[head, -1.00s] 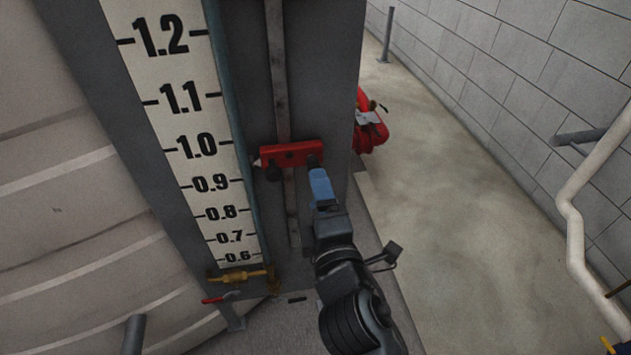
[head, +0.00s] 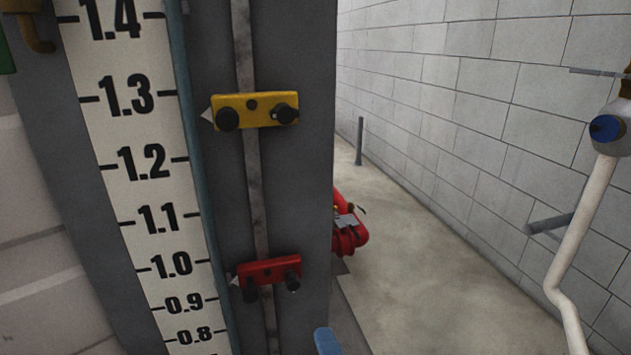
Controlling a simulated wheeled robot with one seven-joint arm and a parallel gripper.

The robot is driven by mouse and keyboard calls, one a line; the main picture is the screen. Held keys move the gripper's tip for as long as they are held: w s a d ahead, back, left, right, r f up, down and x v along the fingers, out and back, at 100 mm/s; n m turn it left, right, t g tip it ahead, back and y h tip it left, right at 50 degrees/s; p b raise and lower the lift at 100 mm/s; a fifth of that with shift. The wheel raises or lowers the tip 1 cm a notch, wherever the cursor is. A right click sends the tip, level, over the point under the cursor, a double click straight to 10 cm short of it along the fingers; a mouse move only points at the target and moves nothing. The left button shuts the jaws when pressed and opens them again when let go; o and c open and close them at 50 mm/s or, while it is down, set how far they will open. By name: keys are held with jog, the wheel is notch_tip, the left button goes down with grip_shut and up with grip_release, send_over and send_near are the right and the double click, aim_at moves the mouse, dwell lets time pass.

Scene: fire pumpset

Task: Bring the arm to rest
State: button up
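My gripper (head: 327,342) shows only as a blue tip at the bottom edge of the head view. The rest of my arm is out of the picture, so I cannot see whether the fingers are open. The tip is below and to the right of the red slider (head: 268,271), with a visible gap between them. The red slider sits on the vertical rail of the grey column, its pointer just below the 1.0 mark of the white scale (head: 147,160). A yellow slider (head: 254,110) sits higher on the same rail, its pointer a little below the 1.3 mark.
The grey column (head: 300,180) fills the left middle. A red pump part (head: 347,236) stands behind its right edge. A white pipe (head: 580,225) with a blue-capped fitting (head: 606,128) runs along the block wall (head: 450,100).

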jog(key=s+d+f+m+g+h, duration=0.1)
jog(key=s+d+f+m, duration=0.1)
jog(key=s+d+m, duration=0.55)
jog(key=s+d+f+m+h, duration=0.15)
jog(key=s+d, duration=0.35)
jog(key=s, duration=0.6)
jog(key=s+d+r+m, duration=0.2)
jog(key=s+m, duration=0.1)
jog(key=s, duration=0.2)
jog(key=s+d+r+m+h, duration=0.1)
jog(key=s+d+r+m, duration=0.2)
jog(key=s+m, duration=0.1)
jog(key=s+d+r+m+g+h, duration=0.1)
jog(key=s+d+r+m, duration=0.1)
jog(key=s, duration=0.4)
jog(key=shift+s+d+r+m, duration=0.35)
jog(key=shift+d+m, duration=0.15)
jog(key=shift+m, duration=0.2)
